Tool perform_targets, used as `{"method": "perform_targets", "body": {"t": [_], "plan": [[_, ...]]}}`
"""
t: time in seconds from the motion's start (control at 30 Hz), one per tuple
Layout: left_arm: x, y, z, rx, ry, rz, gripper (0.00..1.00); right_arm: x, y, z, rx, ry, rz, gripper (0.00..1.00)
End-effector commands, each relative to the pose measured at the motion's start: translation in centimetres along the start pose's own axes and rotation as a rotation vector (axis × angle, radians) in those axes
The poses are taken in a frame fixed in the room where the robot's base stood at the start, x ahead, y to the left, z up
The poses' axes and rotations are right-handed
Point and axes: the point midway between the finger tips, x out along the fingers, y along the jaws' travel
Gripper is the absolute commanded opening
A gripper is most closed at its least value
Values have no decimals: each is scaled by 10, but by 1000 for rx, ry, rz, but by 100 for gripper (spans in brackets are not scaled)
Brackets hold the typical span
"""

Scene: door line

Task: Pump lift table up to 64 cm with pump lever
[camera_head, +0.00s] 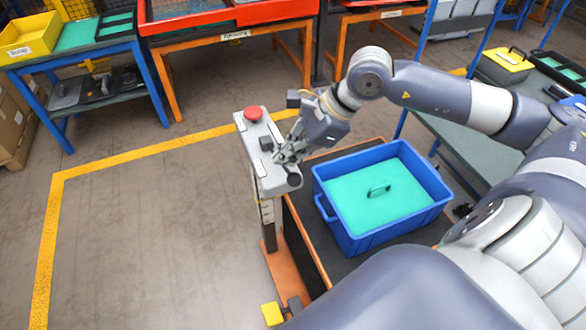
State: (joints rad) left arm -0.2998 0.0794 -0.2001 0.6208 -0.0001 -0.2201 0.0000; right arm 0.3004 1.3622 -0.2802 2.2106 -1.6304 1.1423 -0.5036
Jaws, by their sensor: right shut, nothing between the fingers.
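The lift table's dark top (305,235) with an orange edge lies low at the centre, and a blue crate (335,232) stands on it. At its left end is a post with a grey head (245,128), carrying a red button (253,113) and a dark round grip (294,180). I cannot tell whether this grip belongs to the pump lever. A pale marked strip (267,210) runs down the post; its reading is too small to tell. My right gripper (280,155) is shut and empty, right at the grey head; contact is unclear. My left gripper is out of view.
A yellow pedal-like block (272,314) sits low by the post. The crate holds a green panel with a dark handle (378,190). Benches with a yellow bin (30,36) and red trays stand behind. The floor left of the post, inside the yellow line (130,155), is clear.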

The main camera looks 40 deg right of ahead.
Motion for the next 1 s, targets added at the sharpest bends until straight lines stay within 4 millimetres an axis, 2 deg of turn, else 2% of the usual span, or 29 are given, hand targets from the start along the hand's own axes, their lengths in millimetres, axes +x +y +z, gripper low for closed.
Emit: {"method": "perform_targets", "body": {"t": [0.8,1.0], "plan": [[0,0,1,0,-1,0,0,0,0,0,0,0,0,0],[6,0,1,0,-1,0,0,3,2,-2,0,0,0,0]]}}
